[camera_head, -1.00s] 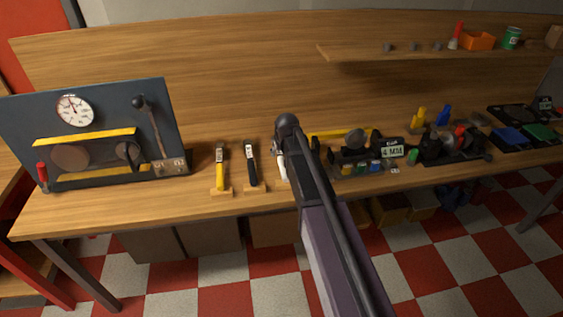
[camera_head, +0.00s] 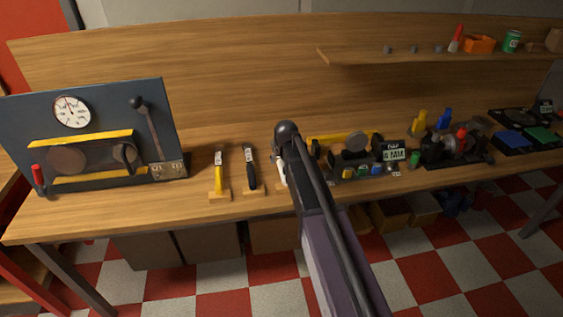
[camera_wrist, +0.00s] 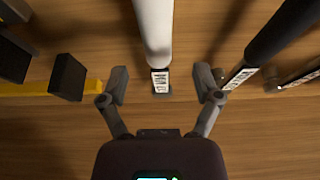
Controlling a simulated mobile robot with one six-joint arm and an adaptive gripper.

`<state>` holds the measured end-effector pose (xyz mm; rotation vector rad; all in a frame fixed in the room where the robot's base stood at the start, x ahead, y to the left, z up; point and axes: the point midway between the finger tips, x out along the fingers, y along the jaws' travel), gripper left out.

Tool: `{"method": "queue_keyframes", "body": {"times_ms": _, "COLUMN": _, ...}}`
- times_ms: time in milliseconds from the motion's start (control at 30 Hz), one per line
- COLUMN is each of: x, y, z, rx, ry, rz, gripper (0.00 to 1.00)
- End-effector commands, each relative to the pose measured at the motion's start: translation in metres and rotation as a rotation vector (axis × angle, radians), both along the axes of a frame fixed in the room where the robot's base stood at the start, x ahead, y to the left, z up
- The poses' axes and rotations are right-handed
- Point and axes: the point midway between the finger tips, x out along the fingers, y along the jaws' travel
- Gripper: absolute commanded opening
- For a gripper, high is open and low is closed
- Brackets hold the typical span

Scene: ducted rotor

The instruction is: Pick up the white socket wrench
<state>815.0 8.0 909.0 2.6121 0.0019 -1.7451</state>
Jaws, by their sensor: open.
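The white socket wrench (camera_wrist: 154,30) shows in the wrist view as a smooth white handle coming down from the top middle, with a dark end and a printed label (camera_wrist: 160,82). My gripper (camera_wrist: 161,80) is open, with one finger on each side of the labelled end and a visible gap to each. In the head view only a sliver of the white wrench (camera_head: 281,174) shows beside my arm, which hides the rest and my gripper. A black-handled tool (camera_wrist: 280,32) lies to the right in the wrist view.
In the head view the yellow-handled tool (camera_head: 219,177) and the black-handled tool (camera_head: 250,172) rest left of the white one. A gauge board (camera_head: 90,135) stands further left. Black blocks on a yellow bar (camera_wrist: 92,87) are close to the left finger.

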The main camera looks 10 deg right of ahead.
Motion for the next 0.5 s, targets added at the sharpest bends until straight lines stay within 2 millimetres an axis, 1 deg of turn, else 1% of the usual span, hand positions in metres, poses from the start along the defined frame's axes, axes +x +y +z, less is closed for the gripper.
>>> {"method": "queue_keyframes", "body": {"times_ms": 33, "x": 0.001, "y": 0.000, "z": -0.005, "rx": 0.000, "ry": 0.000, "rz": 0.000, "gripper": 0.82}}
{"method": "queue_keyframes", "body": {"times_ms": 500, "x": 0.014, "y": -0.002, "z": -0.039, "rx": 0.000, "ry": 0.000, "rz": 0.000, "gripper": 0.82}}
